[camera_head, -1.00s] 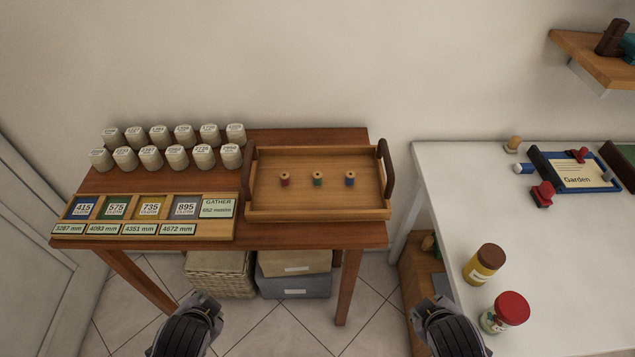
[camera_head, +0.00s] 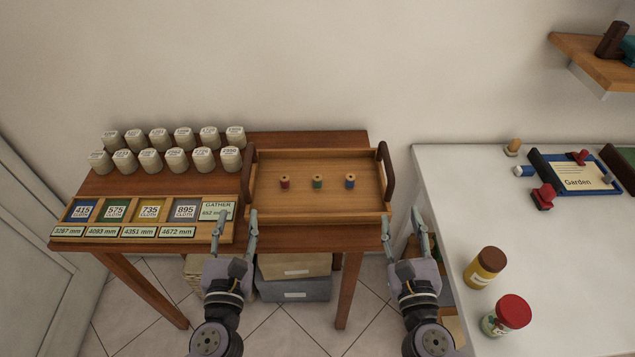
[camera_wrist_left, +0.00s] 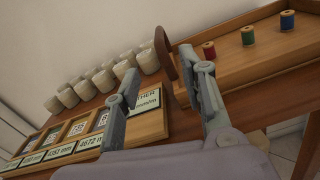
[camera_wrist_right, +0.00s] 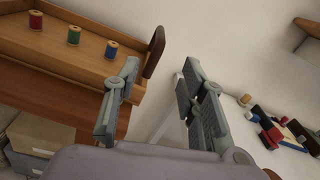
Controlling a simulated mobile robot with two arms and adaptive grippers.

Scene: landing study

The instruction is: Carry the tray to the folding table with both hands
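The wooden tray (camera_head: 318,215) sits on the right half of the brown wooden table, with a dark upright handle at each end. Three spools of thread stand in it: red (camera_head: 285,182), green (camera_head: 317,182) and blue (camera_head: 350,182). My left gripper (camera_head: 237,216) is open and empty, in front of the tray's left end. The left handle (camera_wrist_left: 165,55) shows beyond its fingers in the left wrist view. My right gripper (camera_head: 402,214) is open and empty, in front of the tray's right end. The right handle (camera_wrist_right: 154,52) shows beyond its fingers in the right wrist view. I cannot identify a folding table for certain.
Several labelled off-white jars (camera_head: 177,160) and a labelled sorting rack (camera_head: 69,231) fill the brown table's left half. A white table (camera_head: 450,190) at right holds two jars (camera_head: 484,267), stamps and a blue "Garden" tray (camera_head: 547,170). Boxes (camera_head: 295,289) lie beneath the brown table.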

